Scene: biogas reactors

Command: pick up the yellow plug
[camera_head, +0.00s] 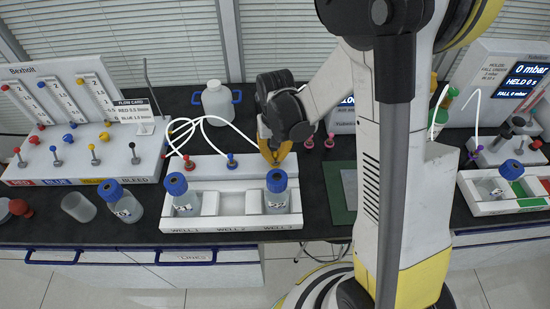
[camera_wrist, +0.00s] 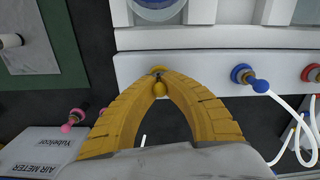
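The yellow plug (camera_wrist: 160,88) shows in the wrist view between my fingertips, at a yellow collar on the white manifold strip (camera_wrist: 205,73). My gripper (camera_wrist: 159,77) has its two yellow fingers drawn close together on either side of the plug and appears shut on it. The plug still sits at the strip. In the head view my gripper (camera_head: 274,157) points down at the right end of the white strip (camera_head: 212,168), behind the right bottle, and its fingers hide the plug.
A blue plug (camera_wrist: 260,86) and a red plug (camera_wrist: 310,72) with white hoses sit along the same strip. Blue-capped bottles (camera_head: 277,195) stand in the well tray (camera_head: 217,225) in front. Pink plugs (camera_head: 329,140) stand to the right. A white jug (camera_head: 217,102) stands behind.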

